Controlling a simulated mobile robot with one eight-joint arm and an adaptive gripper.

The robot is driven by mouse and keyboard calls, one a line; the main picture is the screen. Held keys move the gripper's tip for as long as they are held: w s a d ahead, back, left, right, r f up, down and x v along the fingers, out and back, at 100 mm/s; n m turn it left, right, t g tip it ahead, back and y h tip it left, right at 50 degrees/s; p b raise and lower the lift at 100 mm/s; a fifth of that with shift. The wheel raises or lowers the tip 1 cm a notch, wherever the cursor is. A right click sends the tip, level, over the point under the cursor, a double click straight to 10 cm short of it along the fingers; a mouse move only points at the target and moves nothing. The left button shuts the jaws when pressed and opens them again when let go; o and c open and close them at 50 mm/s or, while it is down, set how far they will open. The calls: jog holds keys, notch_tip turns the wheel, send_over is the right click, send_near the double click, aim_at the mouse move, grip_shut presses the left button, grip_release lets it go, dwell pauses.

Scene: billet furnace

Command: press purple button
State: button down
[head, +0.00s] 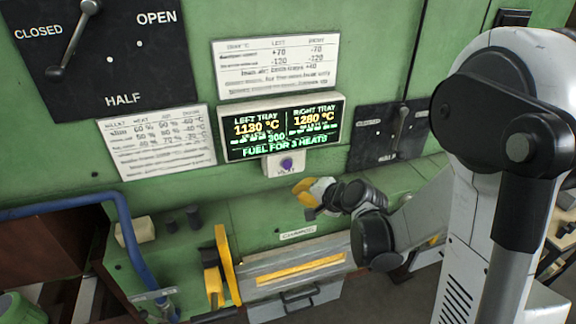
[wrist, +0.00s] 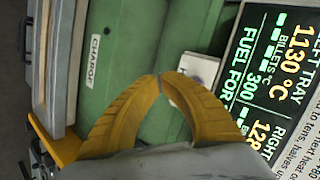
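The purple button (head: 286,163) sits on a small white box (head: 275,167) below the display on the green panel. My gripper (head: 302,187) is just below and slightly right of the button in the head view, apart from it in the picture; the depth gap is hard to judge. In the wrist view, the two yellow fingers of my gripper (wrist: 160,76) meet at their tips with nothing between them.
The display (head: 282,129) reads left tray 1130 °C and right tray 1280 °C. A big lever (head: 72,40) is at upper left, a smaller lever (head: 401,126) at right. A yellow handle (head: 228,263) and the charge drawer (head: 296,270) are below my gripper.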

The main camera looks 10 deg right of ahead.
jog(key=w, duration=0.8)
jog(key=shift+w+a+p, duration=0.2)
jog(key=shift+a+p, duration=0.1)
jog(key=shift+w, duration=0.15)
dwell(1.1)
jog(key=shift+w+b, duration=0.3)
jog(key=shift+w, duration=0.4)
dwell(0.5)
jog(key=shift+s+b, duration=0.15)
jog(key=shift+b, duration=0.15)
jog(key=shift+s, duration=0.7)
jog(key=shift+s+d+b, duration=0.2)
jog(key=shift+s+b, duration=0.55)
jog(key=shift+s, duration=1.75)
